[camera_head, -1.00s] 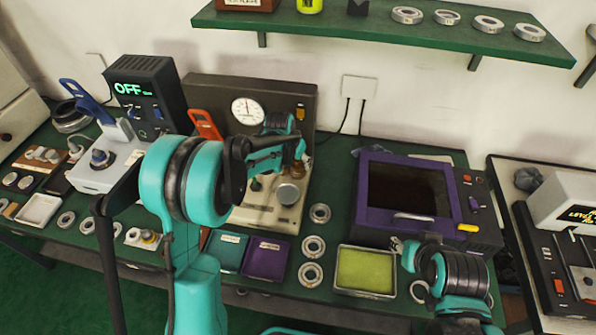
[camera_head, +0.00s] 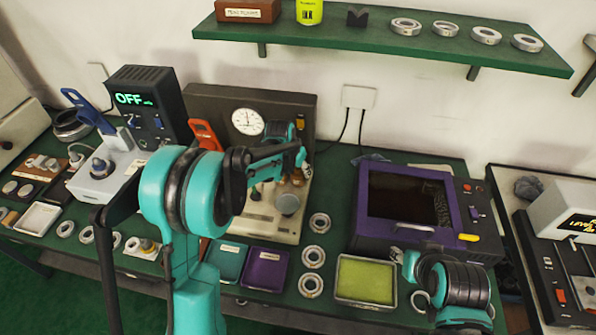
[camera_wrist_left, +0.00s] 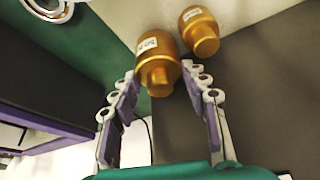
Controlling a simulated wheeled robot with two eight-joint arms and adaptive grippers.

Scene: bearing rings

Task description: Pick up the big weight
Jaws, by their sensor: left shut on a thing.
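In the left wrist view the big brass weight (camera_wrist_left: 158,62), with a white label, sits between my left gripper's fingertips (camera_wrist_left: 165,85). The gripper is shut on it. A smaller brass weight (camera_wrist_left: 199,30), also labelled, stands just beside it, apart from the fingers. In the head view my left gripper (camera_head: 298,158) is over the beige base of the gauge device (camera_head: 248,215), and brass (camera_head: 298,179) shows just below it. The arm hides part of the device. My right gripper (camera_head: 398,255) is beside the purple machine; its fingers are too small to read.
The purple machine (camera_head: 358,205) stands right of the gauge device. A tray with a yellow-green pad (camera_head: 365,281), purple tray (camera_head: 265,268) and several bearing rings (camera_head: 312,257) lie in front. A shelf (camera_head: 380,43) with more rings hangs above.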

